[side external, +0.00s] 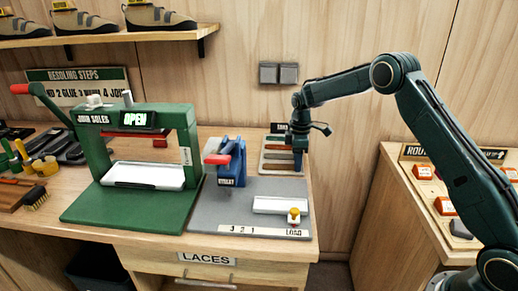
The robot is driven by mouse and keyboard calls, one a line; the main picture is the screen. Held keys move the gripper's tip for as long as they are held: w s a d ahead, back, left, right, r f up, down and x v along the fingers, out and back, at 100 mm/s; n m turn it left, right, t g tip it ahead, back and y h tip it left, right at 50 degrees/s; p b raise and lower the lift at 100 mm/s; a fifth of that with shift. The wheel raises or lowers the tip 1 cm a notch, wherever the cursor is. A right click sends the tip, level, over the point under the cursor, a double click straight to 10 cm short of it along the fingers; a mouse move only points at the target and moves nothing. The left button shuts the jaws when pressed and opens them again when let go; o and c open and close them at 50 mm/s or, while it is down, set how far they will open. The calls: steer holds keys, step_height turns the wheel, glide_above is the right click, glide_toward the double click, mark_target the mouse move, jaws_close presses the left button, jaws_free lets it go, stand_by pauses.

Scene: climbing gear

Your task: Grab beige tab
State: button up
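My gripper (298,160) points down at the right end of a small light tray (265,168) at the back of the bench. The tray holds several flat strips or tabs in rows, some brown or orange and some dark. A pale strip may be among them, but it is too small to tell which one is the beige tab. My gripper covers the tray's right side. Its fingers are too small and dark to show whether they are open or whether they touch a tab.
A green press (135,118) marked OPEN stands left on a green base. A blue tool (231,165) with a red handle stands on a grey board (213,213), near a white block (280,205) and a yellow knob (294,213). A second bench (400,210) stands right.

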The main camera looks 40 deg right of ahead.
steer(key=c, duration=0.6)
steer(key=shift+r, duration=0.1)
step_height(320, 180, up, 20)
steer(key=shift+f, duration=0.1)
stand_by(0.4)
stand_by(0.4)
